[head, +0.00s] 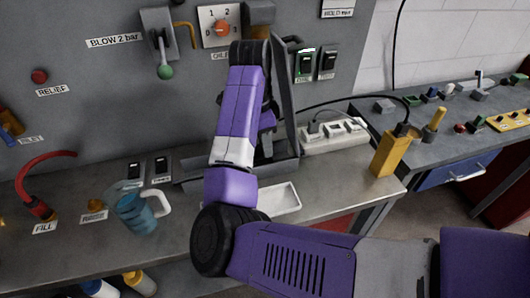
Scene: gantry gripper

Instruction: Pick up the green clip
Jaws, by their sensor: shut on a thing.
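My purple arm comes in from the lower right, bends at a black round joint and rises up the middle of the head view. Its far end is hidden behind my own links, and I cannot make out my gripper's fingers or anything between them. I see no thing that is clearly the green clip. Small green pieces lie on the right bench, one (413,100) near its left end and another (478,121) farther right. They are too small to tell what they are.
A grey panel with a green-knobbed lever (165,71) and a rotary dial (221,28) stands behind the bench. A blue mug (132,216), a white tray (280,200), a power strip (334,134) and a yellow block (390,152) are on the left bench.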

